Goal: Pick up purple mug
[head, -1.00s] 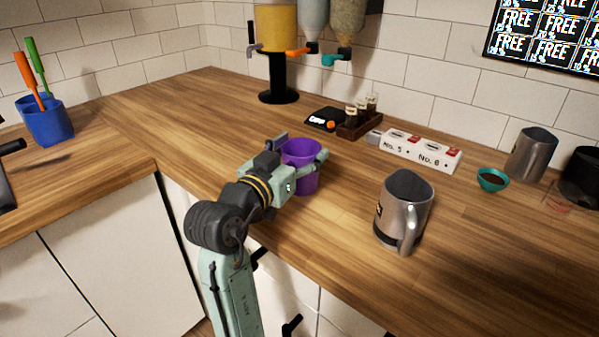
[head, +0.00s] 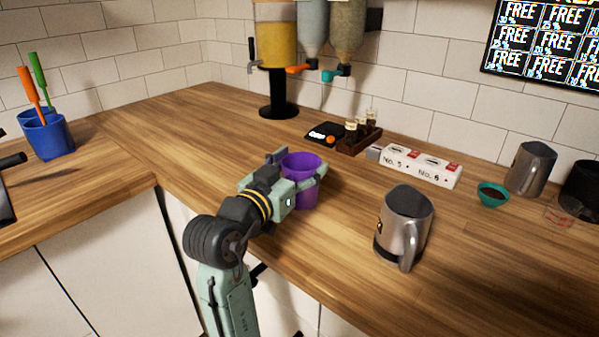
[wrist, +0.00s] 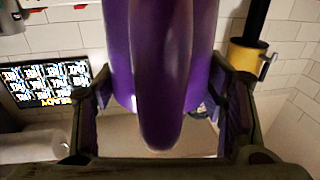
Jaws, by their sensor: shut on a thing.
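The purple mug (head: 301,167) stands upright on or just above the wooden counter; I cannot tell which. My gripper (head: 298,180) is shut on it, with a finger on either side of its body, and partly hides it in the head view. In the wrist view the purple mug (wrist: 200,40) fills the middle, its handle hanging toward the camera between the two fingers of my gripper (wrist: 160,125).
A steel pitcher (head: 404,225) stands to the right of the mug on the counter (head: 330,245). Behind are a white box (head: 418,166), a dark rack (head: 358,138) and a dispenser (head: 278,60). A teal bowl (head: 492,194) and another steel pitcher (head: 531,169) stand farther right.

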